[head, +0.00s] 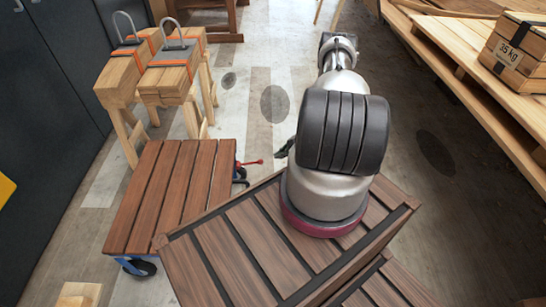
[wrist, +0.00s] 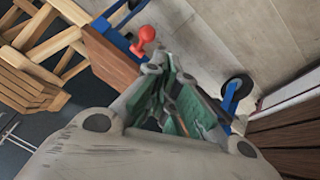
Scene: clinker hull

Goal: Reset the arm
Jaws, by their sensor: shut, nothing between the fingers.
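My arm (head: 335,150) rises from my plank-topped body and reaches forward, away from the head camera. My gripper (wrist: 175,108) shows in the wrist view with its green-sided fingers together and nothing held between them. In the head view only a small dark part, perhaps of the gripper, shows left of the arm; the rest is hidden behind it. A low cart with a brown slatted deck (head: 168,195) stands left of my body. Its red knob (wrist: 147,36) and a dark wheel (wrist: 238,86) lie beyond the fingers in the wrist view.
Wooden trestles (head: 197,105) carry strapped wooden beams (head: 128,72) with metal loops at the back left. Dark cabinets (head: 45,100) line the left side. A crate marked 35 kg (head: 512,52) sits on a pallet-like wooden platform (head: 490,110) at right. Floor (head: 265,70) shows clear ahead.

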